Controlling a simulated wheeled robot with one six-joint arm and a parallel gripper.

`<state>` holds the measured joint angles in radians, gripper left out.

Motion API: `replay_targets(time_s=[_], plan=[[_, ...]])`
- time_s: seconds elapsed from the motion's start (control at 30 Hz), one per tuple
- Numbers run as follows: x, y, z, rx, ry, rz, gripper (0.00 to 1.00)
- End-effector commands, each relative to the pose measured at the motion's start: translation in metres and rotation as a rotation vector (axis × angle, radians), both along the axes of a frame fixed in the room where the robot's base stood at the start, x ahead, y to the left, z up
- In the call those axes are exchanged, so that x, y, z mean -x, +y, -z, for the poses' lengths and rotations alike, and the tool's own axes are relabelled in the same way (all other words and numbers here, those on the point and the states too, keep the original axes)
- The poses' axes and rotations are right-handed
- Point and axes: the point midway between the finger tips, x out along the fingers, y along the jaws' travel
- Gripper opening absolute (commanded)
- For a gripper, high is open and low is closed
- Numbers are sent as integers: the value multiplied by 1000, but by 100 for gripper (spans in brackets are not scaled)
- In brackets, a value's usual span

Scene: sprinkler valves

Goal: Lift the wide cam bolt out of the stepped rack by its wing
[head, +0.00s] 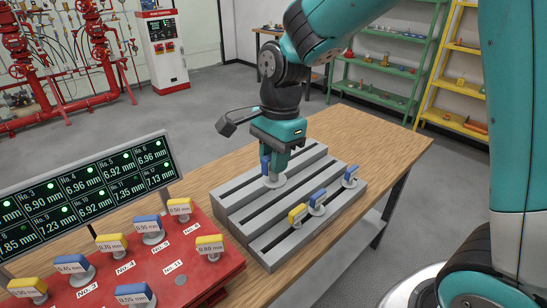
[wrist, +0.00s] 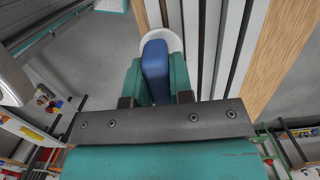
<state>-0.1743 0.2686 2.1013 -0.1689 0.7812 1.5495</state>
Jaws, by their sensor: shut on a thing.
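The stepped rack (head: 238,212) is grey with long dark slots and stands on the wooden table. My gripper (head: 275,168) is over its upper back part, shut on the blue wing of a cam bolt (head: 265,166). The wrist view shows the blue wing (wrist: 155,68) between my gripper's two teal fingers (wrist: 157,85), with a pale round flange (wrist: 160,36) beyond it. The flange is at the rack's top; I cannot tell whether it touches. Other bolts stand in the front step: a yellow one (head: 298,213), a blue one (head: 318,197) and another blue one (head: 351,174).
A red board (head: 190,258) at the left holds several yellow and blue bolts with size labels. A dark display (head: 88,180) with green readings stands behind it. The table (head: 385,140) is clear right of the rack.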

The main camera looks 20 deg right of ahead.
Motion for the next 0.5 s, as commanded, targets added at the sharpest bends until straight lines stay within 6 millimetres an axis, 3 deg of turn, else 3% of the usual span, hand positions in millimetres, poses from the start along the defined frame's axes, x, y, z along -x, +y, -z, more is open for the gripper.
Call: replay_targets(time_s=[0.5], plan=[[0,0,-35,0,0,0,0]])
